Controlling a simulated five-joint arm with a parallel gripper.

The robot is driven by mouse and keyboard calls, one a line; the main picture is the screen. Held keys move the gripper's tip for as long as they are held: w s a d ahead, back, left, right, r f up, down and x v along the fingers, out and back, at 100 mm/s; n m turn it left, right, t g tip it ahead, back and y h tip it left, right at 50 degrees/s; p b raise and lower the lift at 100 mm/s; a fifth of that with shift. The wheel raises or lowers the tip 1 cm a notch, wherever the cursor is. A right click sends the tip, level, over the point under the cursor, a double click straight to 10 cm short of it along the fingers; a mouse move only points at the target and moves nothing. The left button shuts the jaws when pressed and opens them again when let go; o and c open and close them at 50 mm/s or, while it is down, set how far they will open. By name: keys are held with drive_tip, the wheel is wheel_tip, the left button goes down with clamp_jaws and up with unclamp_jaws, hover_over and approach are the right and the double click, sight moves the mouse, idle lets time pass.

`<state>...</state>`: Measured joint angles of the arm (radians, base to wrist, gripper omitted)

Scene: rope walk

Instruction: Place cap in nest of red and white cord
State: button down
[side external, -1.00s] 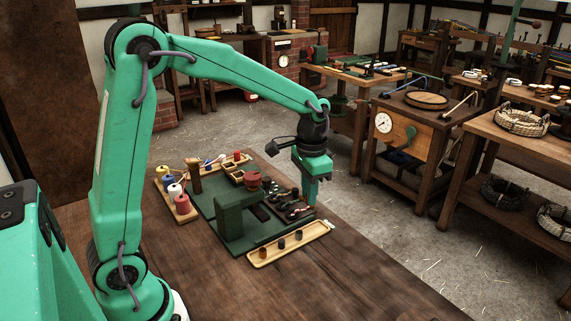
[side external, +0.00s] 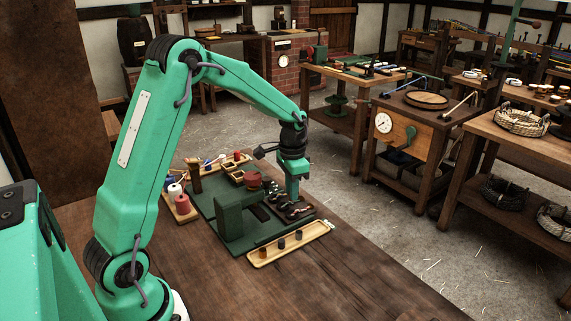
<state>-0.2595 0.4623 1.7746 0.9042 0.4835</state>
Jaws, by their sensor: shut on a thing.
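My gripper (side external: 293,195) points down over the right part of the green work board (side external: 205,204). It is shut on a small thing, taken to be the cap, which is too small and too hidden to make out. Its fingertips are close above or among several dark nests with cords (side external: 299,210); I cannot tell if they touch. The cord colours, including any red and white one, are too small to tell apart.
A green block fixture (side external: 231,217) with a red top (side external: 252,180) stands left of my gripper. Cord spools (side external: 182,204) stand in a rack at the left, with small wooden trays (side external: 236,176) behind. The front of the brown table (side external: 330,285) is clear.

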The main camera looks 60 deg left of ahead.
drive_tip(key=shift+f, duration=2.05)
drive_tip(key=shift+f, duration=0.5)
drive_tip(key=shift+f, duration=0.2)
drive_tip(key=c, duration=1.4)
unclamp_jaws()
drive_tip(key=shift+s, duration=0.1)
drive_tip(key=shift+o, duration=0.2)
drive_tip(key=shift+r, duration=0.1)
wheel_tip(320, 180, up, 12)
drive_tip(key=shift+f, duration=0.25)
drive_tip(key=shift+r, duration=0.9)
